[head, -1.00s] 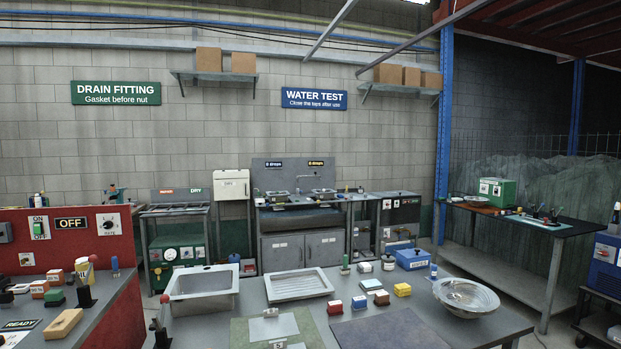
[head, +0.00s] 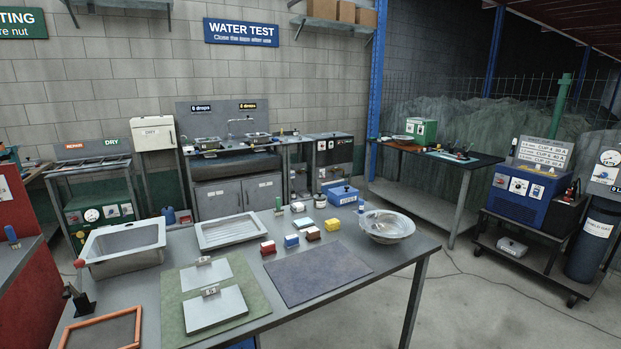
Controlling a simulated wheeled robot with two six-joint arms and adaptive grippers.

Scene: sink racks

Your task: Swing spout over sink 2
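The water test bench (head: 233,163) stands against the back wall under the blue WATER TEST sign (head: 241,32). Two small sinks sit on it, the left sink (head: 208,144) and the right sink (head: 257,138). A thin faucet spout (head: 240,122) rises at the back between them. It is too small and far away to tell which sink its outlet is over. Labels on the panel above read "drops", with numbers too small to be sure of. Neither gripper shows in the head view.
A long grey table stands in front, bearing a deep sink (head: 124,250), a drainer tray (head: 232,231), a round metal bowl (head: 387,227) and a dark mat (head: 317,273). Open floor (head: 440,310) lies to its right. A cart with a blue machine (head: 526,190) stands at the far right.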

